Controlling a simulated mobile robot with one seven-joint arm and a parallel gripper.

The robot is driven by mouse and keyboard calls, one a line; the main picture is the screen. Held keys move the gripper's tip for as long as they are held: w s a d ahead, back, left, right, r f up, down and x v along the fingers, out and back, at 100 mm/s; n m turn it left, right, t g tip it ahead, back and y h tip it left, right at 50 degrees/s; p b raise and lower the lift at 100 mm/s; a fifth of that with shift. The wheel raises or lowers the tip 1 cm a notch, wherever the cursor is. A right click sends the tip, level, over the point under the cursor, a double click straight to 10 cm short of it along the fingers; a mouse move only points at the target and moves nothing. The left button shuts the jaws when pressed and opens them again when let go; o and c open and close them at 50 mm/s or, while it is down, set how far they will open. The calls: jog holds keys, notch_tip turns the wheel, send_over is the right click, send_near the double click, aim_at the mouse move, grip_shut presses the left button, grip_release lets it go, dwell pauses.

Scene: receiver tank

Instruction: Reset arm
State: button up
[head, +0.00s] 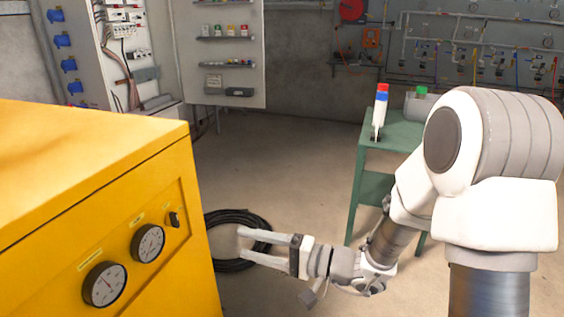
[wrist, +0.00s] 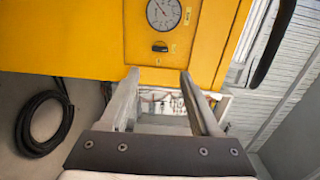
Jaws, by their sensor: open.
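My gripper (head: 240,242) is open and empty, with its two fingers apart. In the head view it points left towards the yellow cabinet (head: 90,170) and appears in front of a black coiled hose on the floor. My arm reaches in from the right. In the wrist view the open fingers (wrist: 158,76) point towards the yellow panel, with a round gauge (wrist: 164,13) and a small black knob (wrist: 160,48) beyond them. Whether the fingertips are close to the cabinet is hard to tell, but no contact shows.
The cabinet front carries two gauges (head: 105,285) (head: 148,243) and a black knob (head: 174,219). The coiled hose (head: 222,217) lies beside it. A green table (head: 397,135) holds a white bottle-like item (head: 381,112) with a red top. Open floor (head: 285,165) lies between.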

jog(key=s+d+r+n+g+h, duration=0.1)
jog(key=s+d+n+g+h, duration=0.2)
jog(key=s, duration=0.4)
jog(key=s+d+r+n+g+h, duration=0.2)
jog(key=s+g+h, duration=0.15)
jog(key=s, duration=0.35)
jog(key=s+d+r+m+t+h, duration=0.1)
jog(key=d+r+t+h, duration=0.3)
jog(key=d, duration=0.5)
jog(key=s+d+r+m+t+h, duration=0.15)
jog(key=d+t+h, duration=0.25)
jog(key=d+h, duration=0.4)
notch_tip(320, 180, up, 24)
jog(key=y+p, duration=0.1)
jog(key=p, duration=2.4)
jog(key=shift+d+r, duration=0.2)
jog(key=shift+d, duration=0.2)
jog(key=shift+g, duration=0.25)
jog(key=shift+c, duration=1.1)
jog(key=shift+a, duration=0.1)
jog(key=shift+s+n, duration=0.1)
jog(key=shift+n, duration=0.15)
